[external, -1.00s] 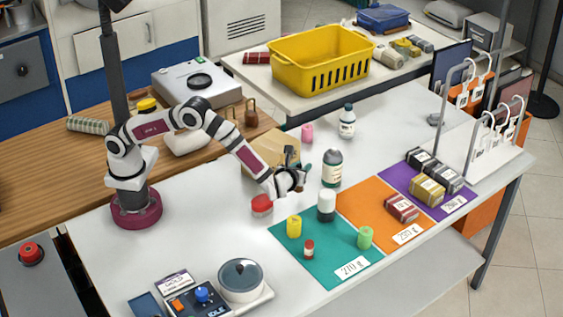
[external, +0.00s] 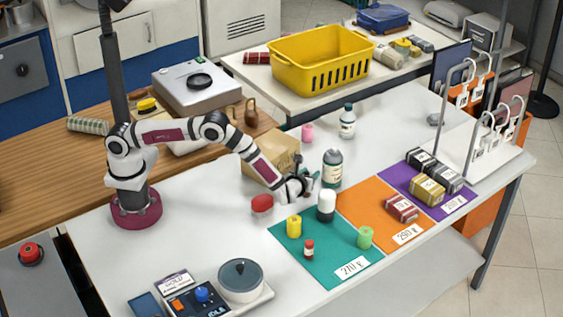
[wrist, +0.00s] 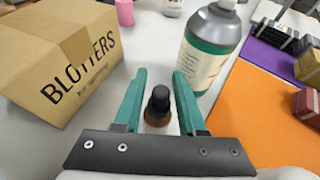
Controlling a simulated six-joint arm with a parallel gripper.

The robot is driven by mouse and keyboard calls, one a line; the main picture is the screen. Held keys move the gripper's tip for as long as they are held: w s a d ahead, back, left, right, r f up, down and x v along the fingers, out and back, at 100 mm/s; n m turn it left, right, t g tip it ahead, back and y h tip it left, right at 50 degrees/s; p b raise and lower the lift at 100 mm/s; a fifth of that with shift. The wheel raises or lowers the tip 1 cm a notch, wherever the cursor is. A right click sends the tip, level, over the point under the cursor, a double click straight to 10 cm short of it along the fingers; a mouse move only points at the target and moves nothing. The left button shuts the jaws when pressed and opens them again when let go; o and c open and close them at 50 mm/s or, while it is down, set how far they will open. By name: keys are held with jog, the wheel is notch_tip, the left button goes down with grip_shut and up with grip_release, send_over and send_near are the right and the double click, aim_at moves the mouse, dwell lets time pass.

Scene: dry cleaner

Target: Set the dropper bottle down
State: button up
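The dropper bottle (wrist: 158,108) shows in the wrist view with a black cap and a brown shoulder. It looks upright between the two teal fingers of my gripper (wrist: 160,75). Narrow pale gaps show beside it, so the fingers look open around it. The dark palm bar hides its lower part, and I cannot tell whether its base touches the table. In the external view my gripper (external: 309,182) is low over the white table (external: 200,225), in front of the cardboard box; the bottle cannot be made out clearly there.
The blotters box (wrist: 60,55) is close on the left. A large grey-green bottle (wrist: 212,48) is close on the right. The orange mat (external: 375,220) has free room.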

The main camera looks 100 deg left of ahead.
jog(key=shift+o, duration=1)
jog(key=shift+d+r, duration=0.2)
jog(key=shift+d, duration=0.05)
jog(key=v, duration=1.2)
jog(key=s+a+r+n+g+h, duration=0.25)
jog(key=s+r+n+h, duration=0.4)
jog(key=s+r, duration=0.85)
jog(key=s+d+f+n+h, duration=0.1)
jog(key=s+d+n, duration=0.3)
jog(key=s, duration=0.7)
jog(key=s+d+f+n+h, duration=0.1)
jog(key=s+d+n+h, duration=0.3)
jog(key=s, duration=0.7)
jog(key=shift+s+d, duration=0.25)
jog(key=shift+s, duration=0.05)
